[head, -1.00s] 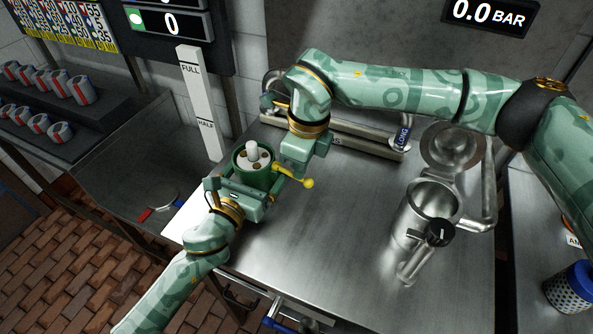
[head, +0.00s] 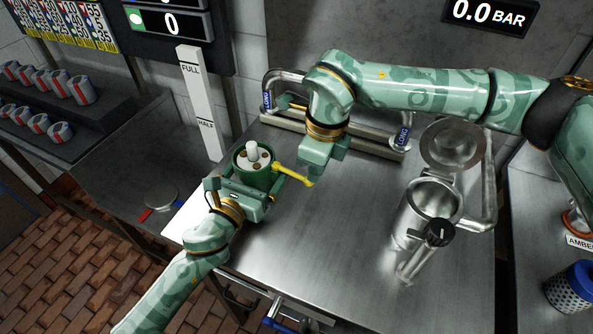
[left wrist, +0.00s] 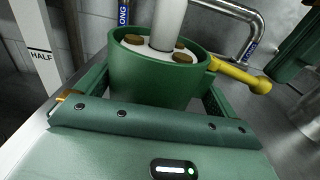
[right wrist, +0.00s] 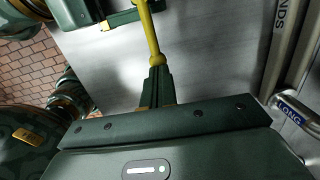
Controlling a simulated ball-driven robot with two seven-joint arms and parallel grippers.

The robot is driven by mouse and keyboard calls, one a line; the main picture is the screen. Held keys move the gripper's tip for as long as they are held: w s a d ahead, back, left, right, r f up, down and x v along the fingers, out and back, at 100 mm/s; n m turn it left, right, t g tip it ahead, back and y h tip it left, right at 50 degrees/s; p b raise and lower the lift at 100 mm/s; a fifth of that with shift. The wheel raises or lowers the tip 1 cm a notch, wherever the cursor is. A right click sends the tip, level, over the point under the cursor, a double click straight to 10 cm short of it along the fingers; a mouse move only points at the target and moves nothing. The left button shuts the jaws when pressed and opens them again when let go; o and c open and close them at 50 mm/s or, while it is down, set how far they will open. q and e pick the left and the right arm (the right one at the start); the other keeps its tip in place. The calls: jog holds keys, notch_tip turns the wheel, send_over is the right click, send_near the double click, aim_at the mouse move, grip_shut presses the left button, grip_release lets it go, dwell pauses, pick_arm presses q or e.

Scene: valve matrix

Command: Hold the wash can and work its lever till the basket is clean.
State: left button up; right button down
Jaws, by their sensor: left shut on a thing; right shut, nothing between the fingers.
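The wash can, a green can (head: 246,178), stands upright at the left of the steel table; it also shows in the left wrist view (left wrist: 150,82). Inside are a white post (head: 252,150) and a pale disc with several brown spots. Its yellow lever (head: 293,173) sticks out to the right and ends in a knob, also in the right wrist view (right wrist: 150,35). My left gripper (head: 250,190) is shut on the can from the near side. My right gripper (head: 320,172) is shut and empty, close by the lever's knob; I cannot tell whether they touch.
A steel jug-like vessel with a black knob (head: 438,233) stands at the right of the table (head: 330,240). Pipes marked LONG (head: 402,135) run along the back. A FULL/HALF gauge (head: 200,100) stands behind the can. A blue-rimmed perforated basket (head: 568,294) is at far right.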

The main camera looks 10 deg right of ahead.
notch_tip(320, 180, up, 11)
jog(key=d, duration=0.1)
jog(key=shift+s, duration=0.35)
jog(key=shift+r, duration=0.1)
jog(key=a+r+m+h, duration=0.1)
jog(key=a+m, duration=0.2)
jog(key=m, duration=0.6)
jog(key=a+r+m+t+h, duration=0.1)
jog(key=a+r+m, duration=0.1)
jog(key=m, duration=0.7)
jog(key=shift+a+r, duration=0.15)
jog(key=shift+a, duration=0.4)
